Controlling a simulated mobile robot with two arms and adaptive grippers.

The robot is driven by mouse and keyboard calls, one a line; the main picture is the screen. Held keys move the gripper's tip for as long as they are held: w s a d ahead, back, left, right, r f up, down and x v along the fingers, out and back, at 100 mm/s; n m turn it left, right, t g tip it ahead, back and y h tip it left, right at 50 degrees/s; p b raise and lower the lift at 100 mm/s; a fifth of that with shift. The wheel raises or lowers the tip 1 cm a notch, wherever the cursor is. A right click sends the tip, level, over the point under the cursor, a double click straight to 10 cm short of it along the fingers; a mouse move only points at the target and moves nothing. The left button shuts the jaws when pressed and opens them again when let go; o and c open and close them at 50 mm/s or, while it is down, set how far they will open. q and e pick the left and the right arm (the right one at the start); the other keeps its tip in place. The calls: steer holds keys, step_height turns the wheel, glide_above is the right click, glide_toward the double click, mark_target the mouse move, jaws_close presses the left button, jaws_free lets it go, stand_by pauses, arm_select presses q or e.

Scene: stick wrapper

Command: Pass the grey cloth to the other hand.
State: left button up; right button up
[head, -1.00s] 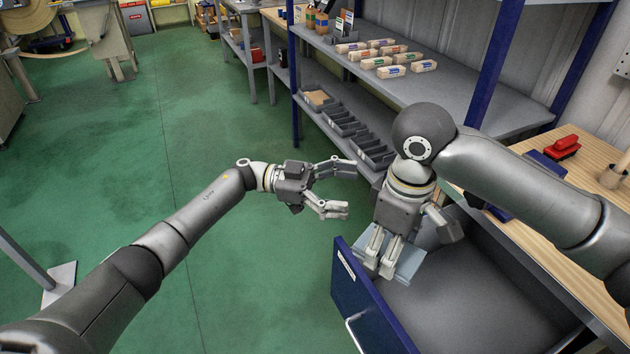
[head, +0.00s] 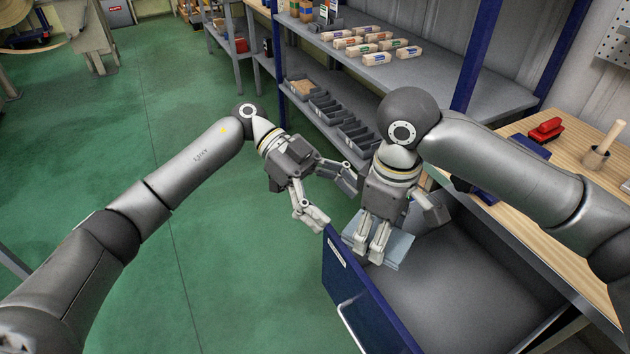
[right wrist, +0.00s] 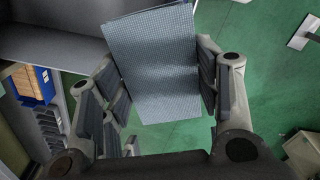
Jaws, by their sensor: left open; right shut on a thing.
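The grey cloth (head: 391,246) is a folded, light blue-grey piece above the left part of the open drawer. My right gripper (head: 372,248) is shut on it from above. In the right wrist view the cloth (right wrist: 155,65) shows as a finely checked flat sheet between the fingers of the right gripper (right wrist: 160,85). My left gripper (head: 333,200) is open and empty to the left of the right gripper, with its fingers pointing toward it. It is close to the cloth but apart from it. Part of the cloth is hidden behind the right gripper's fingers.
The open drawer (head: 455,300) with a blue front (head: 362,312) lies below the right gripper. A wooden bench top (head: 535,215) holds a red-handled object (head: 546,130) and a mallet (head: 600,148). A shelf (head: 440,90) with several wrapped packs stands behind. Green floor is free at left.

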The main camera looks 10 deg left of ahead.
mark_target(356, 224)
arm_select(q)
steer(key=shift+x, duration=2)
steer(key=shift+c, duration=0.3)
steer(key=c, duration=1)
steer(key=shift+c, duration=0.2)
arm_select(e)
steer(key=o, duration=1.1)
arm_select(q)
steer(key=shift+s, duration=0.15)
arm_select(e)
steer(key=shift+w, duration=0.15)
arm_select(q)
steer(key=shift+s, duration=0.1)
arm_select(e)
steer(key=shift+r, duration=0.2)
